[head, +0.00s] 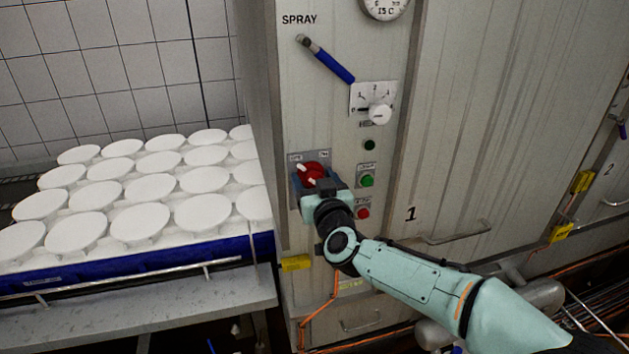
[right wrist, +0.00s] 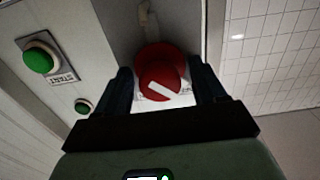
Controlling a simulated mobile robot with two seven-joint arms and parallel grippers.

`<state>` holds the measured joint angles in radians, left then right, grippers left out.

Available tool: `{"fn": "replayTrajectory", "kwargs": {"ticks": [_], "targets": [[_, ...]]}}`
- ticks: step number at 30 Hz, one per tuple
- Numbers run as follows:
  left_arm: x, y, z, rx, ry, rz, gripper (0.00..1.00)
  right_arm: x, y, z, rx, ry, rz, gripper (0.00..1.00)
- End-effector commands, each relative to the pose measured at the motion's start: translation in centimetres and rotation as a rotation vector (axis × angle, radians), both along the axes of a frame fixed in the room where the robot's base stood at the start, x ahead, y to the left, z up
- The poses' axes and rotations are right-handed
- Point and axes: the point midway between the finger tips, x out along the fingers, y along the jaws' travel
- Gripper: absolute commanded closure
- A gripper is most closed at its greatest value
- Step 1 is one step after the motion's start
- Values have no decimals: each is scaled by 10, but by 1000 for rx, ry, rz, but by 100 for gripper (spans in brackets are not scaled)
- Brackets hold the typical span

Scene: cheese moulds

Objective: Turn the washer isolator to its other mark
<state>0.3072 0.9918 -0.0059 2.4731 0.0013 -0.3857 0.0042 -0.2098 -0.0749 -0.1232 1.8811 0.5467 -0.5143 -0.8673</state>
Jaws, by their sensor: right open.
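The washer isolator is a red rotary knob (head: 312,171) on a grey plate with small marks at its upper corners, on the front of the washer cabinet. In the right wrist view the red knob (right wrist: 160,72) carries a white pointer line lying slantwise. My right gripper (head: 319,184) is in front of the knob and hides its lower right part. In the right wrist view its two dark fingers stand open, one on each side of the knob. Contact cannot be told. My left gripper is not in view.
A green START button (head: 367,181) and a red button (head: 363,213) sit right of the isolator. Above are a dial with a white knob (head: 379,114) and a blue-handled SPRAY lever (head: 328,61). A blue crate (head: 140,266) of white moulds stands left on a grey bench (head: 150,305).

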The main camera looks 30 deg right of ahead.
Motion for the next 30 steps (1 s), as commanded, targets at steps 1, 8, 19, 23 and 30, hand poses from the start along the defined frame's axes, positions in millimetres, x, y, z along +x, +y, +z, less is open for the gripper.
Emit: {"fn": "replayTrajectory", "kwargs": {"ticks": [1,8,19,23,30], "targets": [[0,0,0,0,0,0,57,0,0,0,0,0,0,30],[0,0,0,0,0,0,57,0,0,0,0,0,0,68],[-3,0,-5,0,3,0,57,-1,0,-1,86,-21,0,68],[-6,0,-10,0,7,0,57,-1,0,-1,172,-41,0,68],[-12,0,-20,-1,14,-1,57,-1,0,-2,383,-92,0,68]]}}
